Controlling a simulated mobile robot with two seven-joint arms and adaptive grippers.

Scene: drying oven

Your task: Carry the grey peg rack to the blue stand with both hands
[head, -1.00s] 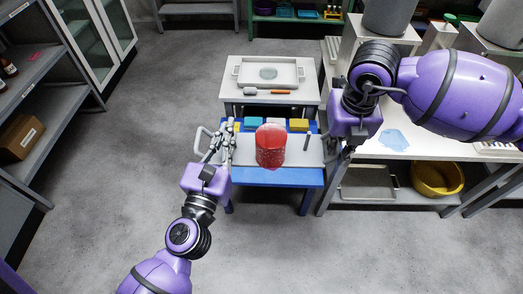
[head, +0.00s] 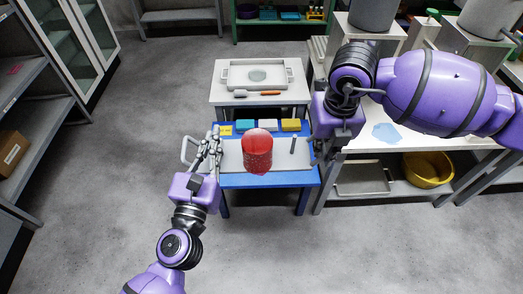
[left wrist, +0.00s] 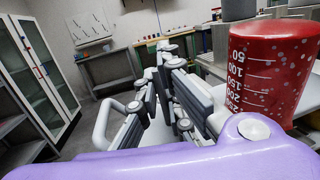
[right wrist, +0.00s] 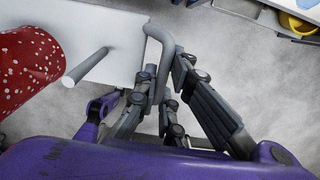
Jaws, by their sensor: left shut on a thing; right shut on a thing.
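The grey peg rack (head: 285,178) is a flat board with a loop handle at each end. It lies over the blue stand (head: 262,183); I cannot tell whether it touches the stand. A red graduated beaker (head: 257,150) stands upside down on it, and a bare peg (head: 293,145) rises to its right. The beaker also shows in the left wrist view (left wrist: 270,70). My left gripper (head: 213,145) is shut on the rack's left handle (left wrist: 103,122). My right gripper (right wrist: 155,98) is shut on the right handle (right wrist: 163,55); in the head view my arm mostly hides it.
Several coloured sponges (head: 246,125) lie along the stand's back edge, behind the rack. A white table with a tray (head: 256,73) stands behind. A white bench (head: 440,143) is close on the right, with a yellow bowl (head: 428,168) below. Floor at front and left is clear.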

